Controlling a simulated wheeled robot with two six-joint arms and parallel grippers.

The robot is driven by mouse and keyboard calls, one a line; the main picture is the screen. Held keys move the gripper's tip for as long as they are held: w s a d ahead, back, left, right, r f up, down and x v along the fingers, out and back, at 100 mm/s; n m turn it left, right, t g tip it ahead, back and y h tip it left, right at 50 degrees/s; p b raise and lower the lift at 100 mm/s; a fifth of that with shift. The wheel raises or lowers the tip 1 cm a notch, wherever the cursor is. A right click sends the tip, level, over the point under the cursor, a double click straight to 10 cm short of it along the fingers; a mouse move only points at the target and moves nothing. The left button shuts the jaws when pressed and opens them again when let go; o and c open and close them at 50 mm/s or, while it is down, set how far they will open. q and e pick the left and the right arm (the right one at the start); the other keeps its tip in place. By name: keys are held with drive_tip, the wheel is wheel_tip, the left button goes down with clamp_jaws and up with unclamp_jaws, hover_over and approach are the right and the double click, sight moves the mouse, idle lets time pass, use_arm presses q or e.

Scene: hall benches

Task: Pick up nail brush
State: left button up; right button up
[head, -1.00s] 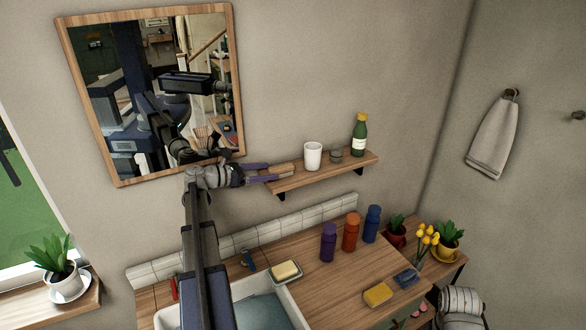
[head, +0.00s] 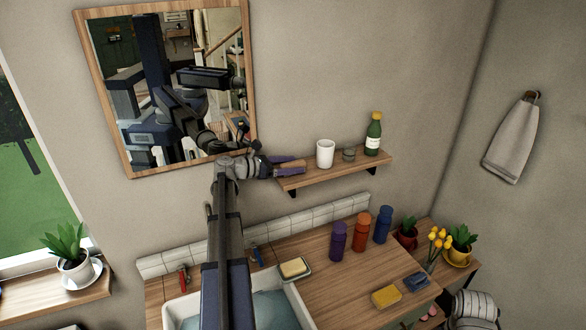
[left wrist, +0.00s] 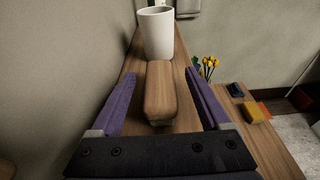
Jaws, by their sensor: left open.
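The nail brush, a wooden block with rounded edges, lies on the left end of the wall shelf (head: 335,172). In the left wrist view the nail brush (left wrist: 159,92) sits between the two purple fingers of my left gripper (left wrist: 160,74), with a gap on each side. In the head view my left gripper (head: 299,167) reaches in from the left at shelf height, and its fingers largely hide the brush. The gripper is open, with a finger on either side of the brush. My right gripper is not in view.
A framed mirror (head: 251,75) hangs above the arm. Below are purple, orange and blue bottles, a sink and a soap dish.

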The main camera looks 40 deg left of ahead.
sight(301, 161)
use_arm(q)
drive_tip(key=x, duration=0.3)
drive_tip(key=shift+w+d+r, duration=0.1)
drive_tip(key=shift+w+d, duration=0.05)
drive_tip(key=shift+w, duration=0.3)
drive_tip(key=shift+c, duration=0.2)
clamp_jaws()
